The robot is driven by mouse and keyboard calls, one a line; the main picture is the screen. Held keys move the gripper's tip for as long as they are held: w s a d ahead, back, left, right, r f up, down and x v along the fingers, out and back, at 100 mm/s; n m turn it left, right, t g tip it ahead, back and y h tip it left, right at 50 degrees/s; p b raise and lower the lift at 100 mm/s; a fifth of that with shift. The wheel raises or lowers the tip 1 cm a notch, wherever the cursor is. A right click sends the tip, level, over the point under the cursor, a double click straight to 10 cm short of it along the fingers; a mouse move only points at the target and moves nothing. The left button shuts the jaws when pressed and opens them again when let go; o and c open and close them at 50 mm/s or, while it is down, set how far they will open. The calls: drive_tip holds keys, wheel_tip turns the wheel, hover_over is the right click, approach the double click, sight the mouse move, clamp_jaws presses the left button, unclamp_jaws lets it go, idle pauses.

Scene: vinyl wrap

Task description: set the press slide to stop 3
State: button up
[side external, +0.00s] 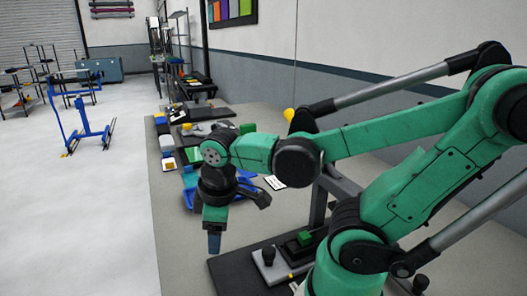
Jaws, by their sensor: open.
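My gripper (236,220) hangs at the end of the green arm, its jaws apart and nothing seen between them. It is above and left of a dark base board (232,270) at the bottom middle. On this board lies a light grey plate with an upright black knob (268,255), possibly the press slide. A green block (304,238) sits on a dark part just right of the knob. A grey upright frame (319,205) stands behind, partly covered by my arm. Stop marks or numbers are too small to read, and my arm hides the board's right part.
Behind my gripper the bench (172,235) carries a blue tray (247,190), a white card (275,183) and several small coloured blocks and tools. A yellow knob (289,114) shows near the wall. The bench's left strip is clear. A blue cart (88,130) stands on the floor.

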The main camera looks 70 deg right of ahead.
sight(267, 251)
drive_tip(key=shift+s+d+f+n+g+h, duration=0.25)
drive_tip(key=shift+s+d+f+n+g, duration=0.45)
drive_tip(key=shift+s+f+g, duration=0.4)
drive_tip(key=shift+s+d+f+n+g+h, duration=0.3)
drive_tip(key=shift+s+d+f+n+g, duration=0.35)
drive_tip(key=shift+s, duration=0.65)
drive_tip(key=shift+s+d+f+n+g+h, duration=0.25)
drive_tip(key=shift+s+d+f+n+g, duration=0.3)
drive_tip(key=shift+s+f+n+g, duration=0.45)
drive_tip(key=shift+s, duration=0.2)
clamp_jaws()
